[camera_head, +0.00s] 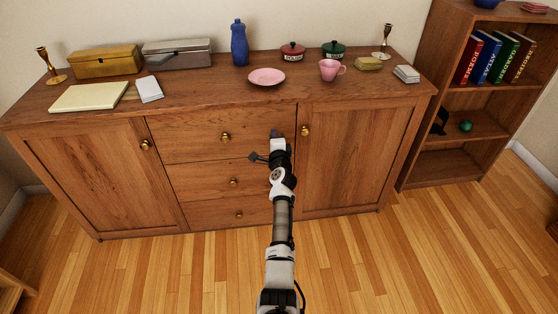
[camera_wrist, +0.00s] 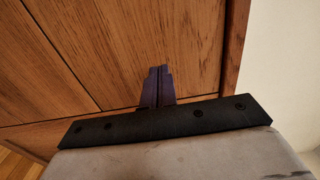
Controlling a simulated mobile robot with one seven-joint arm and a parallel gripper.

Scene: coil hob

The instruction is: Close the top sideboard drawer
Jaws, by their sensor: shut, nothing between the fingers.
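The wooden sideboard (camera_head: 345,160) stands against the wall, with a stack of drawers between two doors. The top sideboard drawer (camera_head: 190,138) has a round brass knob (camera_head: 225,137). Its front looks about flush with the sideboard; I cannot tell whether a small gap is left. My gripper (camera_head: 274,134) is at the right part of the drawer front, right of the knob. In the wrist view my gripper (camera_wrist: 157,85) has its dark fingers together and empty, right by a wooden face (camera_wrist: 130,45). I cannot tell whether they touch it.
Two lower drawers (camera_head: 205,181) look shut. The sideboard top holds a blue bottle (camera_head: 239,45), pink plate (camera_head: 267,77), pink cup (camera_head: 329,70), boxes (camera_head: 107,62) and candlesticks (camera_head: 382,42). A bookshelf (camera_head: 445,160) stands at right. The floor in front (camera_head: 180,270) is clear.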

